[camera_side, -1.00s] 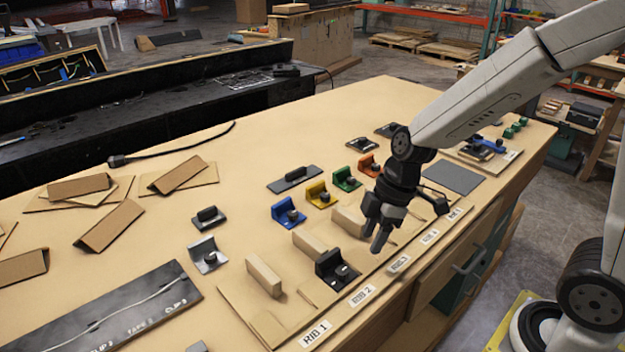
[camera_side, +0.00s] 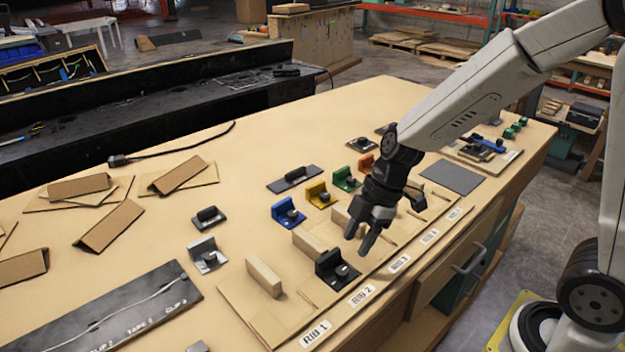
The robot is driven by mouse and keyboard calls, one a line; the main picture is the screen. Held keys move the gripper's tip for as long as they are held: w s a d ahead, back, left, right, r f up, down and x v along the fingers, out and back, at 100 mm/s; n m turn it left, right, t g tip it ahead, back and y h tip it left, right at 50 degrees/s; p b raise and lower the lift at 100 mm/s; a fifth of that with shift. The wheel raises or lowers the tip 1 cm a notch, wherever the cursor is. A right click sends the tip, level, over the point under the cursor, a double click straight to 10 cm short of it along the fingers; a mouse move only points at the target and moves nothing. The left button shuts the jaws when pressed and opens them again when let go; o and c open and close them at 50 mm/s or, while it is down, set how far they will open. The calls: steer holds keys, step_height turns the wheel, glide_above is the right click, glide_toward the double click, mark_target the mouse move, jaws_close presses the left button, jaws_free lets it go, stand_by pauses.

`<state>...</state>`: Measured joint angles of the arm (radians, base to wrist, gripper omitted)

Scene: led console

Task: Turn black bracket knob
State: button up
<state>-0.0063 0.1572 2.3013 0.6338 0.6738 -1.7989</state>
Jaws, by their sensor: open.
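The black bracket (camera_side: 328,263) sits on the wooden board, between the RIB 1 and RIB 2 labels and behind them. Its dark round knob (camera_side: 342,271) is on the near right side of its base, with a small light mark on it. My gripper (camera_side: 357,239) is open and empty, pointing down. Its fingertips are above and slightly to the right of the black bracket and look apart from the knob. The exact height gap cannot be told from this one view.
Blue (camera_side: 288,213), yellow (camera_side: 320,195), green (camera_side: 346,180) and silver (camera_side: 206,256) brackets stand behind and to the left. An orange bracket (camera_side: 365,165) is partly hidden by my arm. Wooden blocks (camera_side: 264,277) stand on the board (camera_side: 235,296) beside the black bracket.

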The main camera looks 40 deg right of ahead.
mark_target(343, 270)
steer(key=shift+x, duration=3.15)
jaws_close()
